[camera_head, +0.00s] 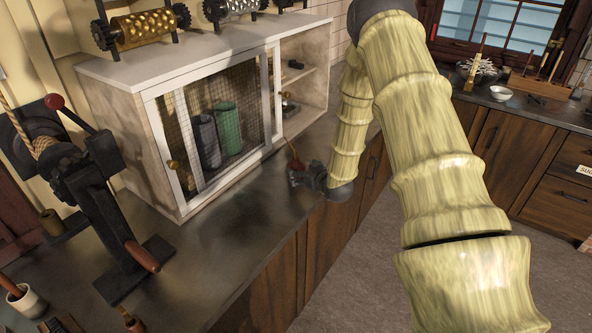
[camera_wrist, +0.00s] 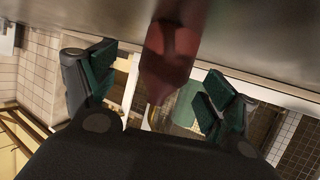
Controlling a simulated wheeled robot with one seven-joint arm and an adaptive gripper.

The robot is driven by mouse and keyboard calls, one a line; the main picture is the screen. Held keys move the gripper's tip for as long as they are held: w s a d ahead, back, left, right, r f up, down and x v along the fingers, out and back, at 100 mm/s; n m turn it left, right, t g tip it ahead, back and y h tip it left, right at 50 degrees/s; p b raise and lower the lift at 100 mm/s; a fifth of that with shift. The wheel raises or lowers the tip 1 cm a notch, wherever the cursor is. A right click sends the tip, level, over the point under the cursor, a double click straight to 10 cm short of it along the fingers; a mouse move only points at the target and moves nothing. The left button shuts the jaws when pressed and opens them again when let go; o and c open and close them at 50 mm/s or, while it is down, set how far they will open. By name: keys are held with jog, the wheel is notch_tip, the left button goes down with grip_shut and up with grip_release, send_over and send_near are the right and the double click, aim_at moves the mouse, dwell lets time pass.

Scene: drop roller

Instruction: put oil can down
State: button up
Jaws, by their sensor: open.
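The oil can (camera_head: 295,164) is small and dark red with a thin spout. In the head view it is at the counter's front edge, right of the white cabinet, partly hidden by my gripper (camera_head: 308,178). In the wrist view the red can (camera_wrist: 168,55) appears between the two green-padded fingers, against the grey counter surface. The fingers are spread apart, with visible gaps on both sides of the can. The can appears to rest upright on the counter (camera_head: 225,250), though its base contact is not clear.
A white cabinet (camera_head: 155,150) with mesh doors holds grey and green cylinders. Patterned rollers (camera_head: 143,28) stand on top. A black hand-cranked device (camera_head: 100,200) stands at left. The counter between it and my gripper is clear. Another counter with a white bowl (camera_head: 501,93) is at right.

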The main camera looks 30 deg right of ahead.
aim_at(296, 168)
jog(key=shift+w+a+p, duration=0.15)
jog(key=shift+w+p, duration=0.35)
jog(key=shift+w, duration=0.15)
jog(key=shift+p+x, duration=0.8)
jog(key=shift+x, duration=1.2)
jog(key=shift+a+f, duration=0.1)
jog(key=shift+a, duration=0.05)
jog(key=c, duration=1.4)
jog(key=shift+o, duration=0.2)
